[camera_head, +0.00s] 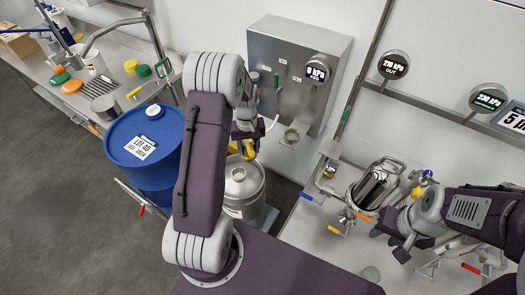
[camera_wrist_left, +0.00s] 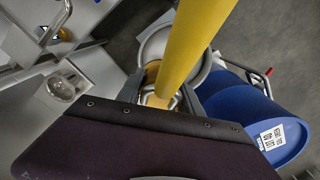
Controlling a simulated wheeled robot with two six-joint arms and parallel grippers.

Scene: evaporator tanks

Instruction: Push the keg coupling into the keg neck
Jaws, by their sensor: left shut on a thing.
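The steel keg (camera_head: 243,190) stands right of the blue drum, with its neck (camera_head: 239,174) on top. My left gripper (camera_head: 243,148) is above the keg, partly hidden by my arm. It is shut on the keg coupling, whose yellow part (camera_head: 249,151) shows below the fingers. In the left wrist view my left gripper (camera_wrist_left: 160,98) grips the coupling, and its long yellow handle (camera_wrist_left: 195,45) hides part of the keg (camera_wrist_left: 153,45). Whether the coupling touches the neck cannot be told. My right gripper (camera_head: 393,240) is open over the right bench, its fingers apart.
The blue drum (camera_head: 125,150) stands left of the keg. A steel cabinet with a gauge (camera_head: 317,72) is on the wall behind. The right bench (camera_head: 320,240) holds a steel vessel (camera_head: 374,185) and valves with coloured handles. The left bench holds several colored lids.

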